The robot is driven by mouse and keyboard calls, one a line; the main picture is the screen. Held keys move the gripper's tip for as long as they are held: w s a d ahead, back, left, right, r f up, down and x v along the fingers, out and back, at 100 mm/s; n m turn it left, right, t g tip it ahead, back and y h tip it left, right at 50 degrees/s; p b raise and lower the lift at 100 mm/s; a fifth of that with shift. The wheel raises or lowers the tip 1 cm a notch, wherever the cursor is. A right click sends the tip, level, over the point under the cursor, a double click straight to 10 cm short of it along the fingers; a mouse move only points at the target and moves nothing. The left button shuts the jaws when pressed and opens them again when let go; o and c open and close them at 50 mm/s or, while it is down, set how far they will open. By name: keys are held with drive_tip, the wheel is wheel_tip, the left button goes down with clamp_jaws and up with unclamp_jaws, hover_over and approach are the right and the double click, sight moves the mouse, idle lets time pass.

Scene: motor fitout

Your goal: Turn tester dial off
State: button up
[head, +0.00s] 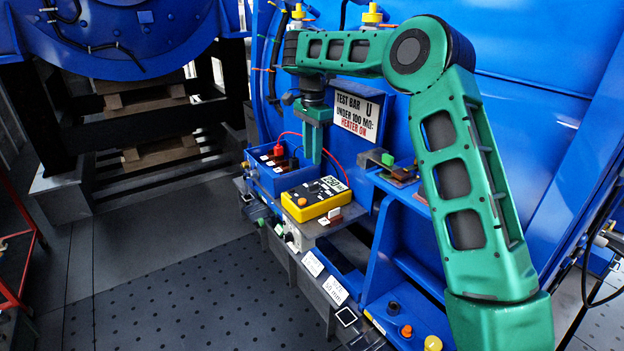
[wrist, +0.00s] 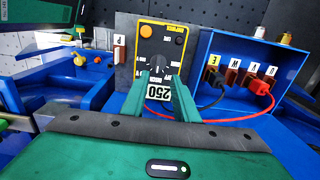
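The tester is a yellow-rimmed box with a black face (head: 315,198) on a grey shelf in the head view. In the wrist view the tester (wrist: 147,42) lies straight ahead of my gripper, its black dial (wrist: 158,65) near the middle of its face. An orange button shows on the same face. A white label reading 250 appears upside down at its near end. My gripper (head: 316,158) points down above and behind the tester. In the wrist view my gripper (wrist: 159,78) is open and empty, with its fingertips apart in front of the dial. The dial's exact setting is too small to read.
A blue box (wrist: 245,65) with several lettered terminals and red and black leads stands beside the tester. A brown tag block (wrist: 119,52) marked P is on the other side. A white sign (head: 358,113) hangs behind. Open floor (head: 190,290) lies in front.

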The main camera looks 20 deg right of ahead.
sight(314, 184)
drive_tip(key=f, duration=0.9)
drive_tip(key=shift+d+f, duration=0.2)
drive_tip(key=shift+f, duration=0.2)
clamp_jaws()
